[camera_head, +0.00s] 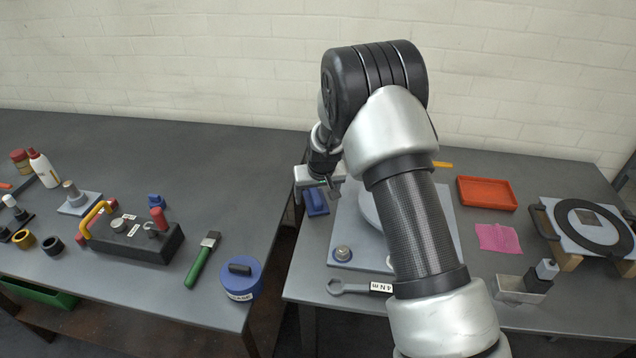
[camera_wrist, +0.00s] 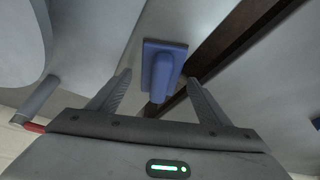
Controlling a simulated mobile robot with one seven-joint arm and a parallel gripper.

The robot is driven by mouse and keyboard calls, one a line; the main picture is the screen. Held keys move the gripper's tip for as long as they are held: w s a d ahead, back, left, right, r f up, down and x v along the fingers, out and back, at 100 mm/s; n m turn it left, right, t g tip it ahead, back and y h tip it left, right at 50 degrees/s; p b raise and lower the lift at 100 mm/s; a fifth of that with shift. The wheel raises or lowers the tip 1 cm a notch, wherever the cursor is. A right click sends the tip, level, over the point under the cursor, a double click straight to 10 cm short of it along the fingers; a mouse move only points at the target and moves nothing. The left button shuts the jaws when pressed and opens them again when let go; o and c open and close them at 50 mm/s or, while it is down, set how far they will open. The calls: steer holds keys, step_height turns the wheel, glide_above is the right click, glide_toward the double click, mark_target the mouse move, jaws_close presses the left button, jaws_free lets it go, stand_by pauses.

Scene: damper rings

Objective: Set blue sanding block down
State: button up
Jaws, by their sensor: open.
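The blue sanding block (camera_head: 316,201) rests on the left end of the right table, close to the edge at the gap. In the wrist view the blue sanding block (camera_wrist: 162,72) shows a flat base with a raised grip. My gripper (camera_head: 322,184) is at that left end of the right table, by the block. In the wrist view its two fingers (camera_wrist: 158,88) are spread apart on either side of the block's near end, with space between the fingers and the block. The gripper is open and holds nothing.
A pale plate (camera_head: 348,228) lies right of the block, partly hidden by my arm. A wrench (camera_head: 350,287) lies in front. An orange tray (camera_head: 487,193) and pink cloth (camera_head: 497,238) are further right. A gap separates this table from the left table (camera_head: 130,135).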

steer(key=v, duration=1.6)
steer(key=shift+s+r, duration=0.15)
steer(key=shift+r, duration=0.2)
jaws_close()
stand_by(0.7)
steer(key=a+p+v, duration=0.1)
steer(key=p+v, duration=0.5)
steer(key=v, duration=0.6)
steer(key=shift+d, duration=0.4)
stand_by(0.5)
